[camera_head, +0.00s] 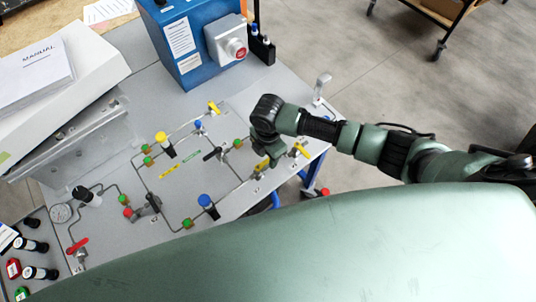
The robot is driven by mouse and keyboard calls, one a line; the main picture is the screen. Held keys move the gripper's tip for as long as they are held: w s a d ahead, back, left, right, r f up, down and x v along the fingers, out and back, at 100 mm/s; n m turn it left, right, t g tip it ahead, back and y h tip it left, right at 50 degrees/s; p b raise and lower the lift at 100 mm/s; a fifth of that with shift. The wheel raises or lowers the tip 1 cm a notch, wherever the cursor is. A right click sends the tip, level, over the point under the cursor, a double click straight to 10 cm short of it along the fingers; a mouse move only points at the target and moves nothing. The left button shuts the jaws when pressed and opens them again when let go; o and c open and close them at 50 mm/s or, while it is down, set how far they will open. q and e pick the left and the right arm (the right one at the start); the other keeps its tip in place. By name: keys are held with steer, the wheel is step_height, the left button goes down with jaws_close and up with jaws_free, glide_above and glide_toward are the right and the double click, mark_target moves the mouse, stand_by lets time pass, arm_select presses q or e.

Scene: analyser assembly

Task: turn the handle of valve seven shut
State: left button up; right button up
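A grey panel (231,211) on the bench carries thin tubing with several valves. Their handles include a yellow one (214,107), a black one (213,153), a yellow one at the right edge (300,149) and a red one (77,245). No valve number can be read, so I cannot tell which is valve seven. My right gripper (262,160) points down over the panel's right side, close to a small yellow handle (262,166). The wrist hides most of the fingers, so contact and opening cannot be told. My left gripper is not in view.
A blue box (190,45) with a red button (236,49) stands behind the panel. Open floor lies right of the bench.

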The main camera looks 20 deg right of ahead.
jaws_close()
